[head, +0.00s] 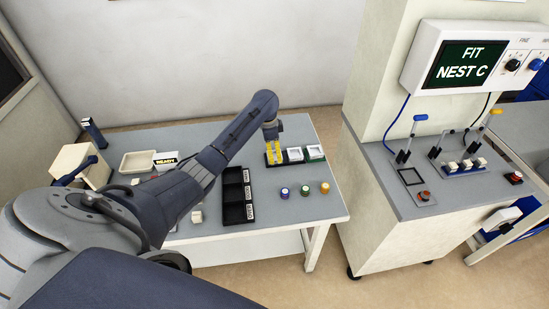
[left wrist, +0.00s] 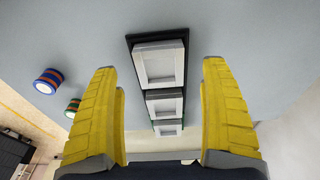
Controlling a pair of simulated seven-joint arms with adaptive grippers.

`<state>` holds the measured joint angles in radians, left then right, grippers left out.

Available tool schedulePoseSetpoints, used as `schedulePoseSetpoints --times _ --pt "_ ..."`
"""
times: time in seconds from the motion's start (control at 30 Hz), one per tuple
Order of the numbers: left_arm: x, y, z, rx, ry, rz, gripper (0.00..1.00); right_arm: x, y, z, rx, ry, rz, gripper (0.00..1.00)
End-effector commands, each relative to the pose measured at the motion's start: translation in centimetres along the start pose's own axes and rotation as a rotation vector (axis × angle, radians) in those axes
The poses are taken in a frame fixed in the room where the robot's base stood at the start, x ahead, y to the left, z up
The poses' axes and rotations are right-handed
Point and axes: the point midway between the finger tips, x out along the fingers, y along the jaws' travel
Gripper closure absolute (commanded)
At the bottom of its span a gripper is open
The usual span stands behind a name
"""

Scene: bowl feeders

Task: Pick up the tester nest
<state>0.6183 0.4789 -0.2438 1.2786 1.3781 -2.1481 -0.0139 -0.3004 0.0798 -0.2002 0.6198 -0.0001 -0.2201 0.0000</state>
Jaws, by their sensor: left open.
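Several pale square nests with recessed centres sit in a row on a dark rack (left wrist: 130,52). In the left wrist view the nearest nest (left wrist: 159,68) lies between my fingers, with a second nest (left wrist: 165,106) and a third nest (left wrist: 168,130) beyond it. In the head view the middle nest (head: 295,154) and right nest (head: 315,152) show, and the left end of the rack is hidden by my gripper. My left gripper (head: 274,158) is open and empty, its yellow fingers pointing down over that left end. My right gripper is not in view. The display (head: 465,64) reads "FIT NEST C".
A black compartment bin (head: 236,212) stands left of three small round parts: blue (head: 284,193), green (head: 305,190) and orange (head: 325,187). A cream tray (head: 137,162) lies farther left. A station with levers and a square outline (head: 411,177) stands right, across a gap.

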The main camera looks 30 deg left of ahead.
Motion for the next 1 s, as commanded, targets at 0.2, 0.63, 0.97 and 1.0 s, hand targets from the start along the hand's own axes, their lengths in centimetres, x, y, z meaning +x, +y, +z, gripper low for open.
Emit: schedulePoseSetpoints --times 0.2,0.63,0.97,1.0 --pt "2.3 0.0 -0.1 -0.002 0.001 0.001 0.20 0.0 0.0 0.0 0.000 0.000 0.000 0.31" --pt "2.9 -0.1 0.0 -0.001 0.000 -0.001 0.25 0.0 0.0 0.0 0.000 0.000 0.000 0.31" --pt "2.9 -0.1 0.0 -0.001 0.000 -0.001 0.64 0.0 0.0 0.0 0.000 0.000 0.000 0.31" --pt "2.9 -0.1 0.0 -0.001 0.000 -0.001 0.68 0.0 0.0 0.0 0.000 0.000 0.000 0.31"
